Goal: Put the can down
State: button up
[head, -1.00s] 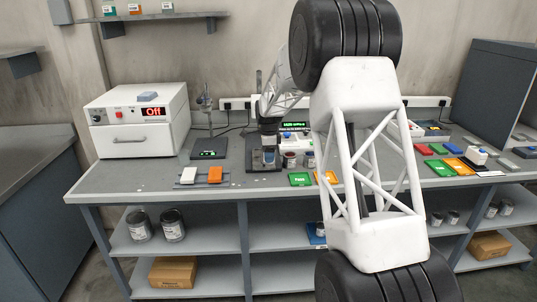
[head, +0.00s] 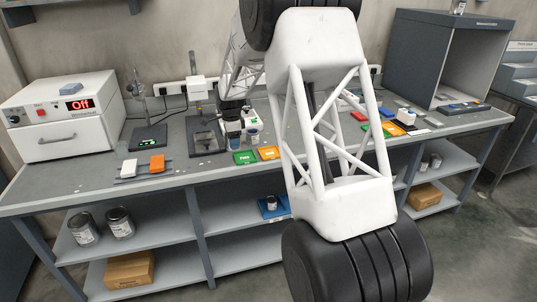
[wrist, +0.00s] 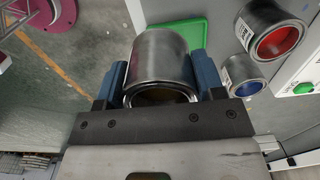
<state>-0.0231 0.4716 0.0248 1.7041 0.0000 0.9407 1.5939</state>
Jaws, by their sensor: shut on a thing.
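A bare metal can (wrist: 160,52) with an open dark mouth sits between the blue fingers of my gripper (wrist: 160,68) in the wrist view. The gripper is shut on it. A green tray (wrist: 196,33) shows beyond the can, partly hidden by it. In the head view my gripper (head: 233,120) is over the bench, just behind the green tray (head: 245,157). The held can is too small and crowded there to make out clearly.
A can of red paint (wrist: 277,42) and a can of blue paint (wrist: 246,80) stand close to the right of the held can. An orange tray (head: 268,153) lies right of the green one. A dark stand (head: 206,143) is to the left on the bench (head: 190,172).

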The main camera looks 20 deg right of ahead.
jog(key=s+d+f, duration=0.2)
jog(key=s+d, duration=1.1)
jog(key=shift+s+d, duration=0.15)
jog(key=shift+s, duration=0.25)
jog(key=shift+w, duration=0.2)
send_over(270, 153)
jog(key=shift+s+f, duration=0.15)
jog(key=shift+f, duration=0.6)
jog(key=shift+f, duration=0.1)
jog(key=shift+f, duration=1.6)
jog(key=shift+f, duration=0.15)
jog(key=o, duration=1.1)
